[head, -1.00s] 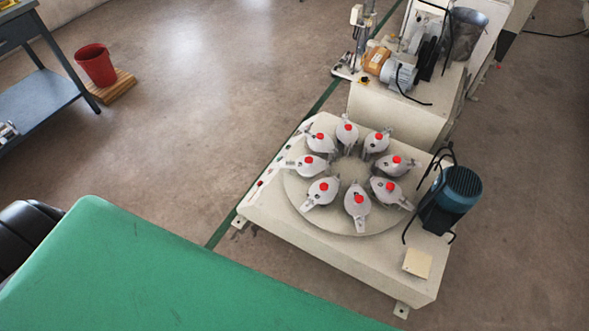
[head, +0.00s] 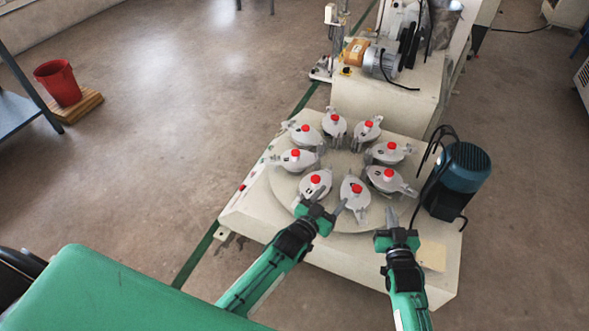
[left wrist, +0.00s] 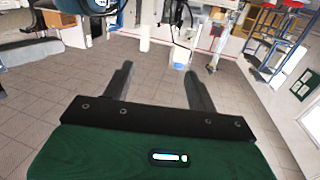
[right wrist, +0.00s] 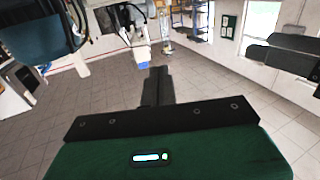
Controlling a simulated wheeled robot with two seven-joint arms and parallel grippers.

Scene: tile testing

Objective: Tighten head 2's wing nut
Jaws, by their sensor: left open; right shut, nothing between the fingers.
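Several grey clamp-like heads, each with a red wing nut or knob on top, stand in a ring on the round plate (head: 345,222) of the cream machine. I cannot tell which is head 2. A front head has a red knob (head: 316,179), and the head beside it has another red knob (head: 357,188). My left gripper (head: 320,203) is open and empty over the plate's front edge, close to these heads in the picture; its spread fingers show in the left wrist view (left wrist: 159,76). My right gripper (head: 391,216) is shut and empty in front of the right-hand heads; its closed fingers show in the right wrist view (right wrist: 158,76).
A blue motor (head: 458,175) with black cables stands at the machine's right, near my right gripper. A cream box (head: 385,105) with a smaller motor stands behind. A red bucket (head: 58,82) sits on a wooden pallet at the left. The floor at the left is open.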

